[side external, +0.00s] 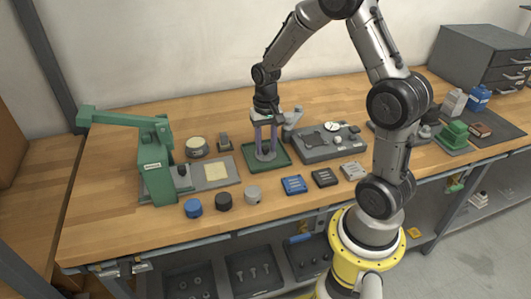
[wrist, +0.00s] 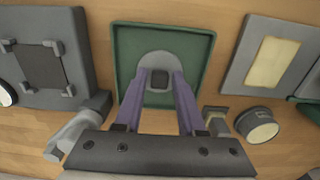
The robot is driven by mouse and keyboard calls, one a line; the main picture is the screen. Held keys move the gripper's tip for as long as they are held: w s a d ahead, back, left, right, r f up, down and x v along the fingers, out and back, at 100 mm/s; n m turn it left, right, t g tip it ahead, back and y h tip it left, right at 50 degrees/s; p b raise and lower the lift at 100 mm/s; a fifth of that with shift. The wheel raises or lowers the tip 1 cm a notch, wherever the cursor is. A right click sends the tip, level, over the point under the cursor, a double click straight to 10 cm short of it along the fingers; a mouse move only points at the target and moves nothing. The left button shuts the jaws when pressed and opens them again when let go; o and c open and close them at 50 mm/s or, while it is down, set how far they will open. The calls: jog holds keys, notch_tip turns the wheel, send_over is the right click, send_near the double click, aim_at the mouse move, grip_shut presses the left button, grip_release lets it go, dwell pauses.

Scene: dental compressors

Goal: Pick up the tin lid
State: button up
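The tin lid appears to be the grey disc with a dark square knob (wrist: 158,78) in the wrist view. It lies in a green tray (wrist: 205,45). The lid also shows in the side view (side external: 266,155), in the tray (side external: 284,161) there. My gripper (side external: 265,148) points down over the lid with its two purple fingers on either side of the knob. In the wrist view my gripper (wrist: 160,76) shows a small gap between each finger and the knob, so it looks open. The fingertips are low, close to the lid; whether they touch it is unclear.
A round tin with a cream top (side external: 197,147) stands left of the tray. A green press (side external: 155,165) stands farther left, and a grey fixture plate (side external: 325,145) lies to the right. Several caps and blocks line the front, including a blue cap (side external: 193,207).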

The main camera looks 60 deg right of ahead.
grip_shut()
jog(key=shift+r, duration=0.2)
